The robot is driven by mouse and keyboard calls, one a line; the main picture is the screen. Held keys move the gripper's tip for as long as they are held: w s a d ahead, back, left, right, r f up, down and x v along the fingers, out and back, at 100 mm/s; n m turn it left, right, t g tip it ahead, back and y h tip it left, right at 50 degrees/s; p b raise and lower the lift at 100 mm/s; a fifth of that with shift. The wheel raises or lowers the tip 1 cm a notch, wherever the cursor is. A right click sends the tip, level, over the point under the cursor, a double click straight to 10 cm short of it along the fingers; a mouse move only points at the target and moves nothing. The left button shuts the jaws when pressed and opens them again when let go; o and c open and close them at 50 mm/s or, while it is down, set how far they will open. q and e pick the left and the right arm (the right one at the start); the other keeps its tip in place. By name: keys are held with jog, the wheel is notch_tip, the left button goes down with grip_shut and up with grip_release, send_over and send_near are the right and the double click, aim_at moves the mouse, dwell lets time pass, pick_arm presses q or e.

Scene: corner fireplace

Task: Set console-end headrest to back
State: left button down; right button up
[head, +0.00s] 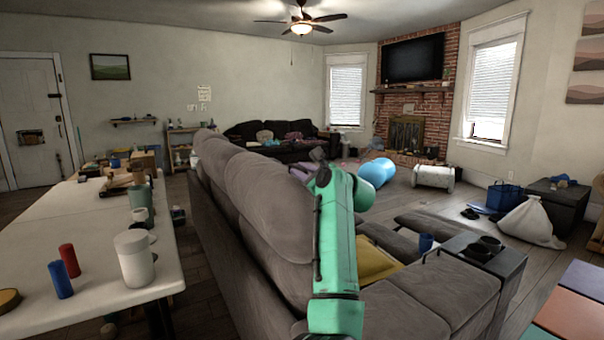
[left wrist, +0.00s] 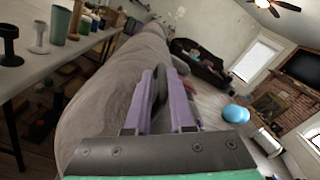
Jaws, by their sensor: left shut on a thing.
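The grey sofa (head: 255,270) runs away from me in the head view, with several tall padded headrests along its back. The nearest headrest (head: 268,195) stands raised, at the end closest to me. My left gripper (head: 302,171) has purple fingers and reaches to this headrest's upper right side, partly hidden by my green arm. In the left wrist view my left gripper (left wrist: 166,78) is shut on a narrow dark grey padded edge between its fingers, which seems to be the headrest's edge. The grey upholstery (left wrist: 115,95) fills the area left of the fingers. My right gripper is not in view.
A console with cup holders (head: 478,258) adjoins the seats at right, near a yellow cushion (head: 374,260). A white table (head: 90,265) with cups and cylinders stands left of the sofa. Floor between sofa and fireplace is partly clear.

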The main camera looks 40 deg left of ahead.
pick_arm(q)
jog(key=c, duration=0.9)
grip_release()
jog(key=shift+a+f, duration=0.1)
jog(key=shift+a, duration=0.05)
jog(key=shift+s+d, duration=0.1)
jog(key=shift+d, duration=0.25)
jog(key=b+v, duration=0.2)
jog(key=v, duration=1.2)
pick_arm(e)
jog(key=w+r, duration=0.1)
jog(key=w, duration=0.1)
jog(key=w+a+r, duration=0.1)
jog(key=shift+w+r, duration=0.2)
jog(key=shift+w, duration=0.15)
